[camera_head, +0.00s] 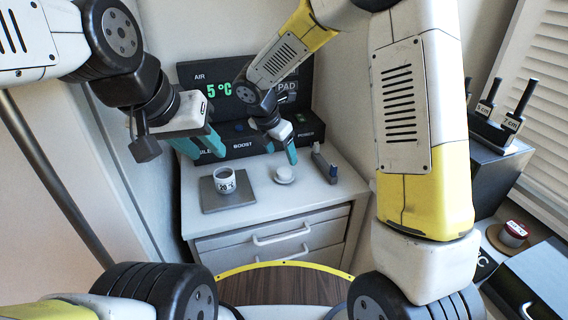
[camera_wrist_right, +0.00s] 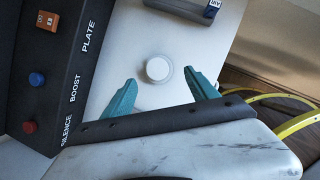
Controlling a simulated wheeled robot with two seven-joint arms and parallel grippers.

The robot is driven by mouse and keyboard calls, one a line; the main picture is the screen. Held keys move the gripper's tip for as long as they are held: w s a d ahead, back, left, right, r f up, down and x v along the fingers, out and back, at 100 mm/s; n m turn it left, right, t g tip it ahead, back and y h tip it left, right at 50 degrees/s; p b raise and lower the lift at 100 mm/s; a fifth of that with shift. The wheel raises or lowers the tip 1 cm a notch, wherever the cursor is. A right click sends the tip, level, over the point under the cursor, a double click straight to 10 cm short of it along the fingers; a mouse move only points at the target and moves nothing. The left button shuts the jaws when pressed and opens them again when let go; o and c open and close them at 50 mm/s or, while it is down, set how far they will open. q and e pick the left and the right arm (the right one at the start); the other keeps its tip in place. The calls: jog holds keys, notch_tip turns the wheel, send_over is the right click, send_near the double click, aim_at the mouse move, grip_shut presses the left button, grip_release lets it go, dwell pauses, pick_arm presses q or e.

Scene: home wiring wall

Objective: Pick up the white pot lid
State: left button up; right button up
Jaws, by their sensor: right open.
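The white pot lid (camera_head: 285,174) lies on the white cabinet top, to the right of a white pot (camera_head: 225,181) marked "20" that stands on a grey plate (camera_head: 205,197). In the right wrist view the lid (camera_wrist_right: 158,68) shows as a round disc with a raised knob, ahead of and between the two teal fingers. My right gripper (camera_head: 283,148) is above and behind the lid in the head view; in its wrist view the gripper (camera_wrist_right: 162,95) is open and empty. My left gripper (camera_head: 205,147) hangs to the left, its teal fingers spread apart, with nothing between them.
A black panel (camera_head: 190,78) with "BOOST" and "POWER" labels stands at the back of the cabinet. A small grey and blue block (camera_head: 325,164) is right of the lid. A red-topped spool (camera_head: 514,232) and labelled tools (camera_head: 488,102) are at far right.

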aim_at(284, 171)
jog(key=f, duration=0.1)
jog(key=w+f, duration=0.1)
jog(key=shift+a+f+n, duration=0.15)
jog(key=shift+f+n, duration=0.25)
jog(key=x, duration=0.5)
jog(key=shift+f, duration=0.45)
jog(key=c, duration=1.4)
